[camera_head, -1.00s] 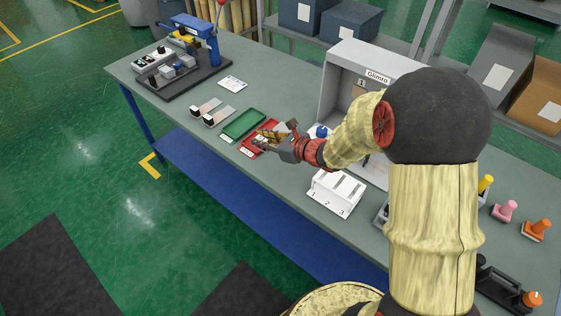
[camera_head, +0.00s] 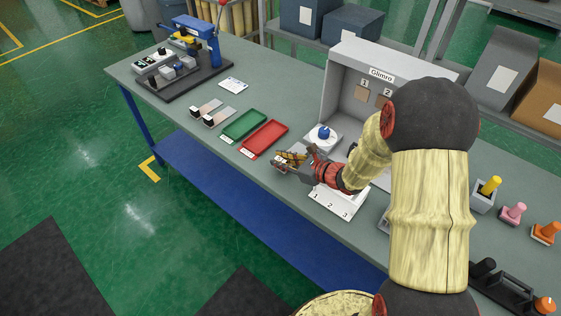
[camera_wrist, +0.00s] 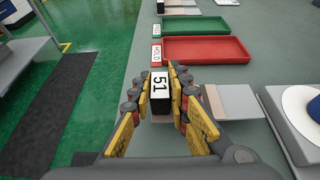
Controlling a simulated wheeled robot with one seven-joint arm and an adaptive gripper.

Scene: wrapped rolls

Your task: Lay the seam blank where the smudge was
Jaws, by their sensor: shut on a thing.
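My gripper (camera_wrist: 160,112) is shut on a black block with a white label reading "51" (camera_wrist: 159,84). A thin grey plate with a pinkish strip (camera_wrist: 232,104) shows to its right, partly behind a finger; it looks like part of the held blank. In the head view my gripper (camera_head: 286,163) is over the front of the bench, right of the empty red tray (camera_head: 264,137); what it holds is mostly hidden there. Two similar blanks (camera_head: 209,111) lie left of the empty green tray (camera_head: 244,124). I see no smudge.
A white board numbered 1, 2, 3 (camera_head: 333,204) lies just right of my gripper, partly under my arm. A white plate with a blue knob (camera_head: 323,134) sits behind, before a grey booth (camera_head: 345,85). A blue press (camera_head: 205,40) stands far left.

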